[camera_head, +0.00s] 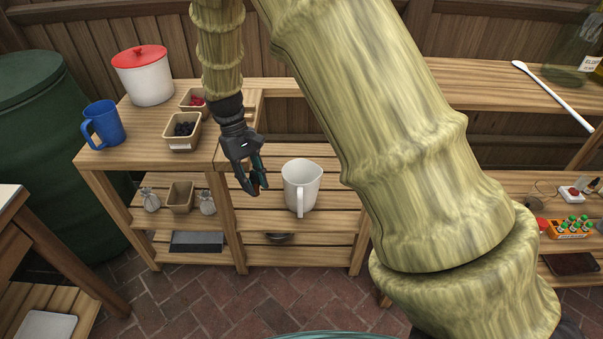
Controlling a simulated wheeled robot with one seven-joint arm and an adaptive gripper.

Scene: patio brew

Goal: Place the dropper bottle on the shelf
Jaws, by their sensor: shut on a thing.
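My gripper (254,186) is in the camera_head view, left of centre, pointing down over the slatted wooden shelf (335,225). Its fingers are shut on a small dark reddish-brown thing, which looks like the dropper bottle (255,181). The fingers cover most of it, so its shape and tilt are hard to tell. The gripper is just left of a white jug (301,185) that stands on the same shelf. I cannot tell whether the bottle touches the shelf boards.
Boards right of the jug are bare; my arm hides much behind.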

